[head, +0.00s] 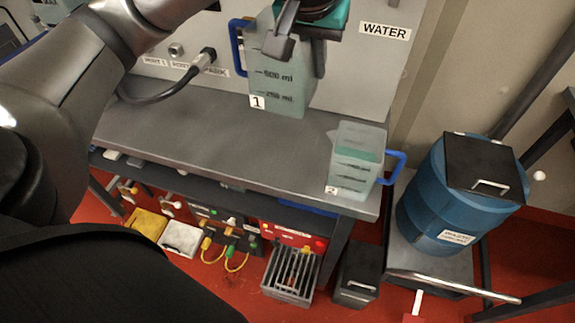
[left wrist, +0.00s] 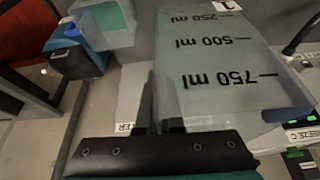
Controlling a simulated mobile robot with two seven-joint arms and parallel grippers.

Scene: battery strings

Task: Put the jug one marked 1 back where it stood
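Jug one (head: 283,88) is a translucent grey-green jug with a "1" label, ml marks and a blue handle on its left. In the head view it is upright over the back of the grey bench; I cannot tell whether its base touches. My left gripper (head: 300,48) is at its upper part, one finger in front and a darker finger to the right. In the left wrist view the jug (left wrist: 225,70) appears upside down, with its wall between the gripper's fingers (left wrist: 160,118). The gripper looks shut on that wall. My right gripper is not in view.
Jug 2 (head: 350,178), with a blue handle, stands at the bench's right front corner. The bench top (head: 190,135) is clear to the left. A hose fitting (head: 205,57) sticks out of the back panel. A blue waste drum (head: 432,205) stands at the right.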

